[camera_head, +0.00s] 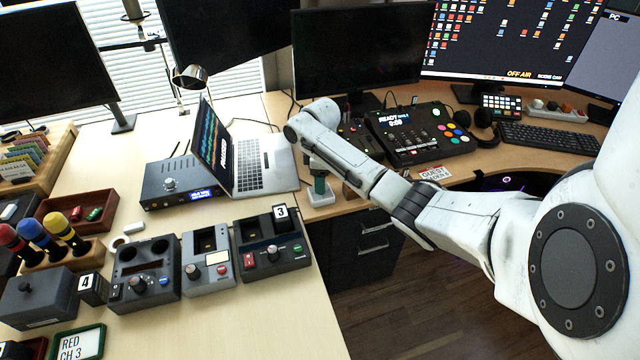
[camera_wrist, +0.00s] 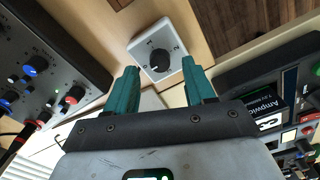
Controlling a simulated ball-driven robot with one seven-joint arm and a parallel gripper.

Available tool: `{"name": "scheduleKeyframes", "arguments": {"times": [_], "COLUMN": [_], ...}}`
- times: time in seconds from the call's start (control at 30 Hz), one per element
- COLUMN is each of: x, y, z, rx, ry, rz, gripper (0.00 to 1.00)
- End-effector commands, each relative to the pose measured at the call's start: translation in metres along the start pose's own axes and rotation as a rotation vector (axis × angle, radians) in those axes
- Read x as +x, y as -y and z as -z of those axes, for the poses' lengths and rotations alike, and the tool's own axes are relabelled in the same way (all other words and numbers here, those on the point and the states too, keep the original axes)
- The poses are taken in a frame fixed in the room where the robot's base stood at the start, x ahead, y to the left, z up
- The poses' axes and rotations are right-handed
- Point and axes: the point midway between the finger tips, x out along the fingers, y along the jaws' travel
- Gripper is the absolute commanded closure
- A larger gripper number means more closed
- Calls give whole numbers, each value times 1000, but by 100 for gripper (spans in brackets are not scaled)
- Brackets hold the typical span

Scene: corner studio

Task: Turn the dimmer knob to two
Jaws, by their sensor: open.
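The dimmer is a small whitish square plate (camera_wrist: 179,39) with a round dark knob (camera_wrist: 159,61) in the wrist view.
A laptop (camera_head: 262,164) stands to the left and a black control console (camera_head: 430,148) to the right. A "GUEST" card (camera_head: 435,173) lies near the desk edge. Several dark control boxes (camera_head: 270,243) line the left table. Bare table (camera_head: 245,318) lies in front of them.

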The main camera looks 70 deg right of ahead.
Motion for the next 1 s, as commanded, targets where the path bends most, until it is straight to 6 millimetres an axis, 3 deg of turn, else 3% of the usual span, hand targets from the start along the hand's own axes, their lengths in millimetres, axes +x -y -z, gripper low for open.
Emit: {"name": "scheduleKeyframes", "arguments": {"times": [0.2, 0.53, 1.0], "x": [20, 24, 23], "y": [0, 0, 0], "z": [0, 0, 0], "rx": [0, 0, 0], "ry": [0, -1, -1], "rz": [1, 0, 0], "gripper": [46, 46, 90]}}
